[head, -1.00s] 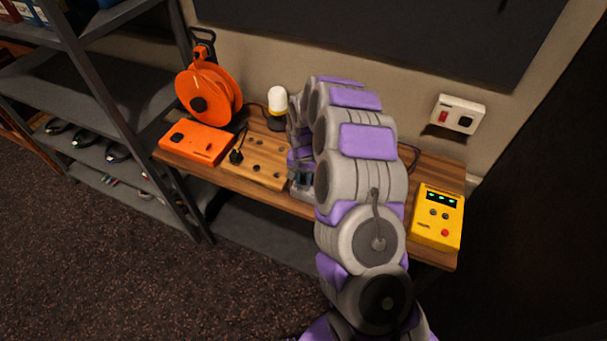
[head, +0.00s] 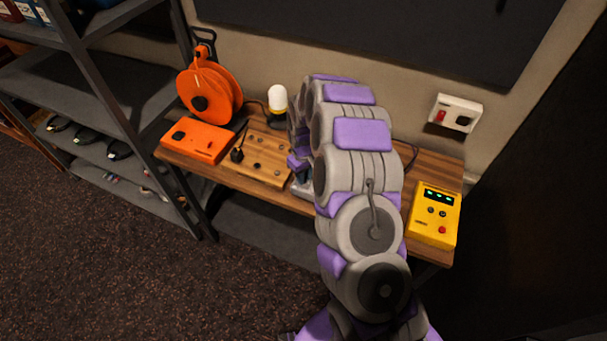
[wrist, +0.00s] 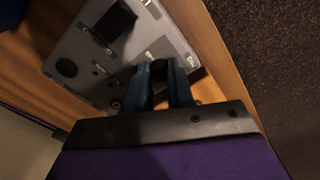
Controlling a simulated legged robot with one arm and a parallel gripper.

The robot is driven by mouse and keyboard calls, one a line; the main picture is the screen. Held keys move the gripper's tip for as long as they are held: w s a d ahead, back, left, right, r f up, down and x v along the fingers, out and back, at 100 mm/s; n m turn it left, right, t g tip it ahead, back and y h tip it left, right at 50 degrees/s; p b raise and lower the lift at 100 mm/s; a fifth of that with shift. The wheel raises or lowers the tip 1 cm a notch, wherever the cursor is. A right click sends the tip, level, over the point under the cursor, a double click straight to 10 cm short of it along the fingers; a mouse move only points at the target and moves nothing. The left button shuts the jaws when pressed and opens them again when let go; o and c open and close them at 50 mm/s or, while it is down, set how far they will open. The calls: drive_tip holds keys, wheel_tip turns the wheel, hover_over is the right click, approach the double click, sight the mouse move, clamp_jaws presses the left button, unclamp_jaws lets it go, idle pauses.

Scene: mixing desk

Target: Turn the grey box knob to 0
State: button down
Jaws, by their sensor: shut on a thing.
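The grey box (wrist: 75,50) lies on the wooden desk in the wrist view, with slots, a round dark socket and a black block on its face. Only a small edge of the grey box (head: 300,189) shows in the head view, beside my arm. My gripper (wrist: 158,72) is at the box's near edge, its blue-grey fingers shut on a dark knob (wrist: 158,66). The fingers hide most of the knob, and I cannot read its pointer or setting.
An orange box (head: 197,142), an orange cable reel (head: 212,92), a wooden socket board (head: 262,160) and a white-topped lamp (head: 277,100) stand left of my arm. A yellow box (head: 435,215) is at the right end. A wall panel (head: 456,113) is behind. Shelving (head: 75,85) stands at left.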

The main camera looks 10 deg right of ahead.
drive_tip(key=shift+n, duration=0.6)
drive_tip(key=c, duration=1)
unclamp_jaws()
wheel_tip(320, 180, up, 17)
drive_tip(key=shift+r+p, duration=0.15)
drive_tip(key=shift+p, duration=0.5)
drive_tip(key=shift+a, duration=0.1)
